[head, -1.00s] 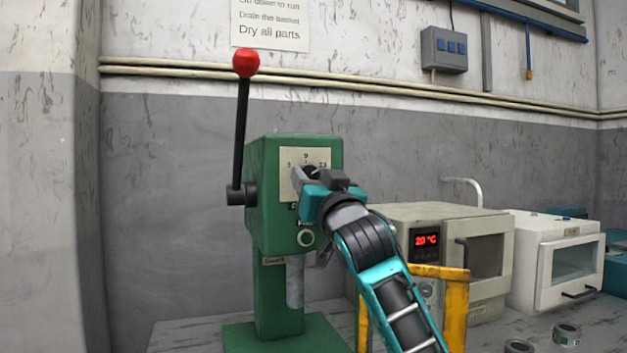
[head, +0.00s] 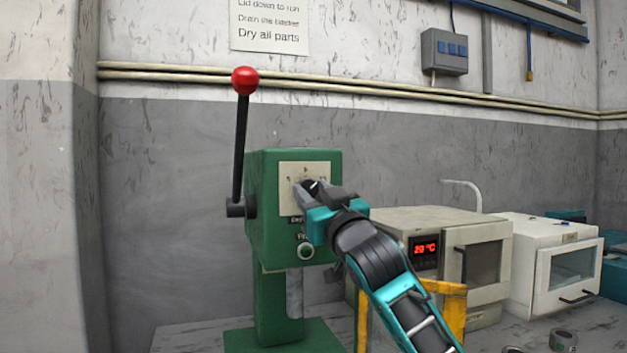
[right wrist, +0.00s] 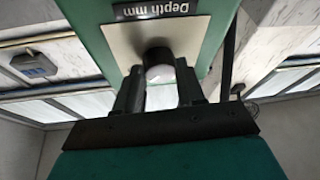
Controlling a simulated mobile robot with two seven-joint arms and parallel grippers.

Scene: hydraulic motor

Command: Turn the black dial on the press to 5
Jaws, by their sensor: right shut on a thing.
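The green press (head: 268,210) stands on the bench, with a pale scale plate (head: 318,170) on its front. The black dial (head: 309,186) sits on that plate, mostly hidden behind my right gripper (head: 318,190). In the right wrist view the dial (right wrist: 158,62) is between the two fingers of my right gripper (right wrist: 158,92), which is shut on it. A "Depth mm" label (right wrist: 160,8) shows upside down above it there. A small white mark shows near the dial in the head view. The dial's setting cannot be read. My left gripper is not in view.
A lever with a red ball (head: 245,80) rises at the press's left side. An oven with a red display (head: 425,248) and a white oven (head: 555,262) stand to the right. A yellow frame (head: 452,305) is close to my right arm.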

